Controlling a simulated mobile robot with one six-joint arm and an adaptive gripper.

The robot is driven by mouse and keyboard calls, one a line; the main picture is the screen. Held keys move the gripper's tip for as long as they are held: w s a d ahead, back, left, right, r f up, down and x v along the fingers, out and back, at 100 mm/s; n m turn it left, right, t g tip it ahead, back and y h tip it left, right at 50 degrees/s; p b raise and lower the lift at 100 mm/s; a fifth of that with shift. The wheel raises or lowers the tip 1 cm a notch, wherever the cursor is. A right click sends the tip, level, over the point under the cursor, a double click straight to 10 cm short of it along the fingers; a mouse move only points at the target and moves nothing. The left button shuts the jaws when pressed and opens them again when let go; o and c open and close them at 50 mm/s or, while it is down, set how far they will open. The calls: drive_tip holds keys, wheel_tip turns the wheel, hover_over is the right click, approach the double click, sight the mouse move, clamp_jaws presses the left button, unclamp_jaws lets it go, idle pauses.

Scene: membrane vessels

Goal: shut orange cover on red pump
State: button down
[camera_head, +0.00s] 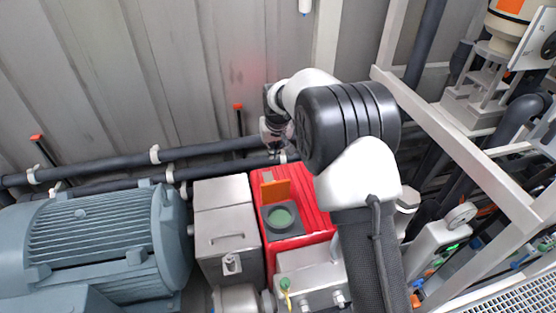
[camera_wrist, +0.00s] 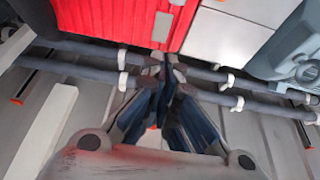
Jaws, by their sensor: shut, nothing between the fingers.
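The red pump (camera_head: 316,205) stands at the lower middle of the head view, with ribs on its top. The cover is open. My gripper (camera_head: 276,140) is behind the pump, near the wall pipes, and partly hidden by my arm. In the wrist view my gripper (camera_wrist: 162,62) is shut and empty, its fingertips close to the edge of the red pump (camera_wrist: 120,18). The orange cover cannot be made out in the wrist view.
A grey metal box (camera_head: 225,215) adjoins the pump's left side, and a large blue-grey motor (camera_head: 100,240) lies further left. Dark pipes (camera_head: 130,160) run along the wall behind. A light frame post (camera_head: 460,150) and valves stand to the right.

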sight(275, 188)
drive_tip(key=b+x, duration=0.2)
drive_tip(key=x, duration=0.9)
drive_tip(key=shift+s+d+r, duration=0.15)
drive_tip(key=shift+s, duration=0.95)
drive_tip(key=shift+s+d+r, duration=0.1)
drive_tip(key=shift+s+d, duration=0.05)
drive_tip(key=shift+s, duration=0.9)
drive_tip(key=shift+s+b, duration=0.1)
drive_tip(key=shift+b, duration=0.55)
drive_tip(key=shift+s+r+t+b, duration=0.15)
drive_tip(key=shift+s+t+b, duration=0.1)
drive_tip(key=shift+t+b, duration=0.2)
drive_tip(key=shift+s+d, duration=0.1)
